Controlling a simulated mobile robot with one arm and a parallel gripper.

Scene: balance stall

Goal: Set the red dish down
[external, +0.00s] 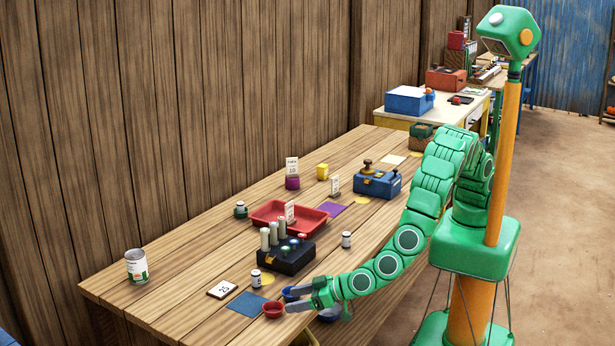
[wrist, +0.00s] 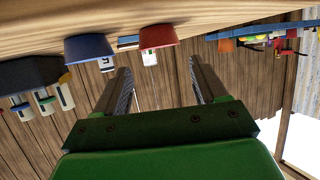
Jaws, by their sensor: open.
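The small red dish (external: 273,310) rests on the wooden table near its front edge, just beyond my fingertips. In the wrist view, the same red dish (wrist: 157,38) stands upside down in the picture on the tabletop, ahead of the gap between my fingers. My gripper (external: 292,299) is low over the table with its jaws apart; its fingers (wrist: 160,66) show nothing held between them. A blue dish (external: 289,294) sits close by, partly hidden by a finger, and shows left of the red dish in the wrist view (wrist: 88,47).
A dark blue square mat (external: 246,304) lies left of the red dish, and a white number card (external: 222,289) beyond it. A black block with cylinders (external: 286,256), a red tray (external: 262,212) and small weights (external: 256,279) stand farther back. A can (external: 136,267) stands far left.

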